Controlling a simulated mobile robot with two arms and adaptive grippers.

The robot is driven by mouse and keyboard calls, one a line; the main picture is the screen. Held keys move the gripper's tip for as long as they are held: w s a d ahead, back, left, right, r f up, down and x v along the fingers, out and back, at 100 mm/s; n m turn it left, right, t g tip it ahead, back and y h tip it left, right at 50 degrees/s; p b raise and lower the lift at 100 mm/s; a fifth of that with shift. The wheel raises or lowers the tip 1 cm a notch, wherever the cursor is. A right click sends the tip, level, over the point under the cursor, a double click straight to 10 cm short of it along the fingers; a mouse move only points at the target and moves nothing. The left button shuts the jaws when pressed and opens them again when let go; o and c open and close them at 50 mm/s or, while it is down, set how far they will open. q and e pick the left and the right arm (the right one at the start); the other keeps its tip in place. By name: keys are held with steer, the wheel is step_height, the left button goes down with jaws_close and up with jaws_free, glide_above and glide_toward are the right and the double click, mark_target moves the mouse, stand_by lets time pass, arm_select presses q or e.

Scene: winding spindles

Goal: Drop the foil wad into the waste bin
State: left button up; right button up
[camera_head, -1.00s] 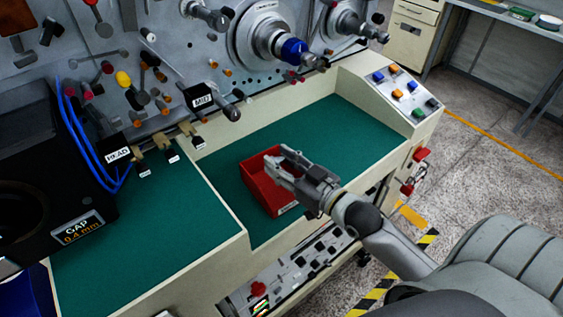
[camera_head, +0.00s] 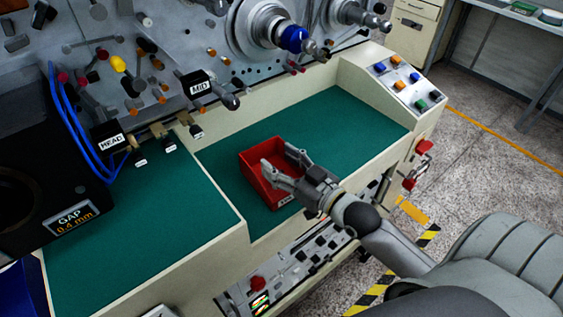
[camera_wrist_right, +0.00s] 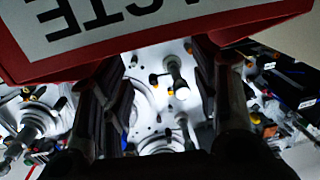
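The waste bin (camera_head: 258,186) is a red open-topped box on the green bench top. In the right wrist view its red wall and white label (camera_wrist_right: 140,22) show, with upside-down lettering ending in "ASTE". My right gripper (camera_head: 278,155) is over the bin's opening, its two fingers spread apart. In the right wrist view the fingers (camera_wrist_right: 158,85) also stand apart, with nothing visible between them. I cannot see the foil wad in either view; the bin's inside is partly hidden by the gripper. My left gripper is not in view.
Behind the green bench top (camera_head: 330,125) stands a grey panel with pegs and spindles (camera_head: 258,28). A black box marked "GAP 0.4 mm" (camera_head: 50,180) is at left. A sloped button console (camera_head: 405,85) is at right. The green surface right of the bin is clear.

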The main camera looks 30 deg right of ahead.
stand_by(0.3)
steer(key=v, duration=1.2)
stand_by(0.8)
